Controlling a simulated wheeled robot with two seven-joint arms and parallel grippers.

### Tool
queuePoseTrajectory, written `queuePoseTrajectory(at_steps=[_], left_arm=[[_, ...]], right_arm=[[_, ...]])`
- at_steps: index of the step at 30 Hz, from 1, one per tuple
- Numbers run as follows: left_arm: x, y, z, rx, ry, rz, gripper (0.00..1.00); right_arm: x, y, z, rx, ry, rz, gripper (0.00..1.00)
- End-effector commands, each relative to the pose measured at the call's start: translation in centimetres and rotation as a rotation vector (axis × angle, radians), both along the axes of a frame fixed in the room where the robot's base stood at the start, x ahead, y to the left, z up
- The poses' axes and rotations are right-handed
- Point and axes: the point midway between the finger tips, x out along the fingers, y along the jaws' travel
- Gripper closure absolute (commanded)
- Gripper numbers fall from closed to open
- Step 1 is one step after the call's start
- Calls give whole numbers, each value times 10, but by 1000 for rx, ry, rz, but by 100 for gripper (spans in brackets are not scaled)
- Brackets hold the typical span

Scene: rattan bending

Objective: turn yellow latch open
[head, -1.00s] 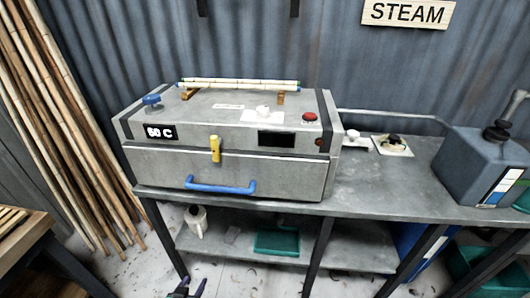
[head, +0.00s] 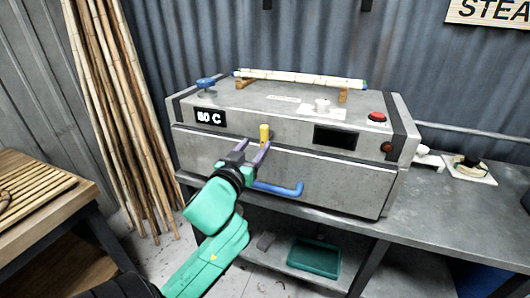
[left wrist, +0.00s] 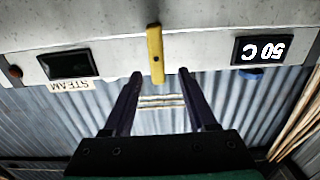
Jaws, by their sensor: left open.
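The yellow latch (head: 264,134) is upright on the front of the grey steam box (head: 290,168), by the seam between lid and lower body. Its lower part is hidden by my gripper in the head view. My left gripper (head: 252,148) is open and empty in front of the box, with its fingertips close to the latch. In the left wrist view, which is upside down, the latch (left wrist: 155,53) lies between the lines of the two fingers, just beyond the tips of my left gripper (left wrist: 160,75). I cannot tell whether they touch. My right gripper is not in view.
A blue handle (head: 283,188) is below the latch, partly behind my gripper. A blue valve knob (head: 206,83), bamboo (head: 300,79) on wooden rests and a red button (head: 377,117) are on the lid. A wooden table (head: 85,195) stands at left.

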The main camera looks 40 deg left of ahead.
Motion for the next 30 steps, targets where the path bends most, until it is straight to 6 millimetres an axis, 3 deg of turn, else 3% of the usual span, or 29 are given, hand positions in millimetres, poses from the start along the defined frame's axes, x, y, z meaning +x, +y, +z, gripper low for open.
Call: queuePoseTrajectory(at_steps=[1, 3, 9, 12, 20, 22, 25, 30], left_arm=[[4, 0, -11, 7, -6, -6, 43], [7, -1, -11, 12, 1, -13, 43], [47, 14, 2, 11, 13, -11, 43], [59, 18, 1, 10, 14, -11, 43], [63, 19, -1, 9, 13, -12, 43], [63, 19, -1, 9, 13, -12, 62], [62, 19, -1, 9, 13, -12, 100], [62, 19, -1, 10, 14, -12, 100]], right_arm=[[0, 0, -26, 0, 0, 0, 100], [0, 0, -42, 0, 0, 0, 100], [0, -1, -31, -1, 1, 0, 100], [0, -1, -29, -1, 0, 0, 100], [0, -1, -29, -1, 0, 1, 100], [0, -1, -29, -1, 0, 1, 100], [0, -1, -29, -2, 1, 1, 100], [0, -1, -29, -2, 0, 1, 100]])
